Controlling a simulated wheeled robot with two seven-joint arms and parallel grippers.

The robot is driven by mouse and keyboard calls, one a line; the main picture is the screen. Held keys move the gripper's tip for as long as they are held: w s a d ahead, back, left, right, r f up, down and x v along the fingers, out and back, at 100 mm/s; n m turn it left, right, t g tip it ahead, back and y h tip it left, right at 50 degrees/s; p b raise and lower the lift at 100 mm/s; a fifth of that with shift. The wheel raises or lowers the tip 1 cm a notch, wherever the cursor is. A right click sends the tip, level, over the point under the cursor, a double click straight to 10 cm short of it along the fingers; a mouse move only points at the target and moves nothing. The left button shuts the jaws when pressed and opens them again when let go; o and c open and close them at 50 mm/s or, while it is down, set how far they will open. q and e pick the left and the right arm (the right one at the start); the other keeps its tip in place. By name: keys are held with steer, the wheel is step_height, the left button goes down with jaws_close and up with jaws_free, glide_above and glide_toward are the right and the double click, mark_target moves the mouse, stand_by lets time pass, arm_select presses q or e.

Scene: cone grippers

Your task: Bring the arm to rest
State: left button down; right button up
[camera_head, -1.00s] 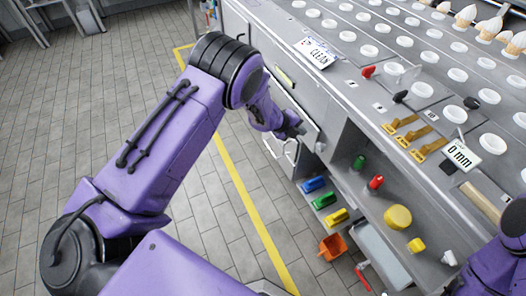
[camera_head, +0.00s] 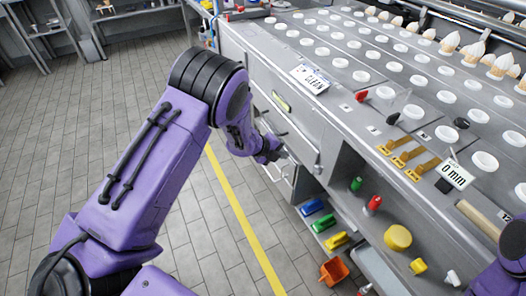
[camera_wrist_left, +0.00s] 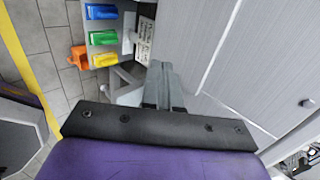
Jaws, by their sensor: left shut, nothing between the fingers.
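My left arm, purple with black joints, reaches from the lower left of the head view toward the front of the grey counter. Its left gripper (camera_head: 272,152) is beside the counter's cabinet front, pointing down and away. In the left wrist view the left gripper's fingers (camera_wrist_left: 163,88) are together with nothing between them. They appear close to a grey cabinet panel (camera_wrist_left: 265,65); I cannot tell whether they touch it. Part of my right arm shows at the right edge of the head view, but its gripper is out of view.
The grey counter (camera_head: 345,100) carries rows of white cups and several cones (camera_head: 450,42). A lower shelf has a yellow round lid (camera_head: 397,237). Blue, green and yellow items and an orange scoop (camera_head: 333,271) hang low. Open tiled floor (camera_head: 60,130) lies left of the yellow line.

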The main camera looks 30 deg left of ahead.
arm_select(q)
steer(key=s+a+r+n+t, duration=0.2)
steer(key=s+r+n, duration=0.25)
steer(key=n, duration=0.25)
steer(key=s+a+f+n+y, duration=0.25)
steer(key=s+f+n, duration=0.35)
steer(key=n, duration=0.3)
steer(key=s+a+f+n+y, duration=0.25)
steer(key=s+f+n, duration=0.3)
steer(key=n, duration=0.45)
steer(key=s+f+n+g+y, duration=0.1)
steer(key=s+f+n+g, duration=0.1)
steer(key=s, duration=0.9)
steer(key=s+f+n+g+y, duration=0.2)
steer(key=s+f, duration=0.4)
steer(key=s, duration=0.6)
steer(key=n+g, duration=0.1)
steer(key=g, duration=0.1)
steer(key=shift+s+a+n+g+y, duration=0.25)
steer(key=shift+a+n+g+y, duration=0.05)
steer(key=shift+a, duration=0.1)
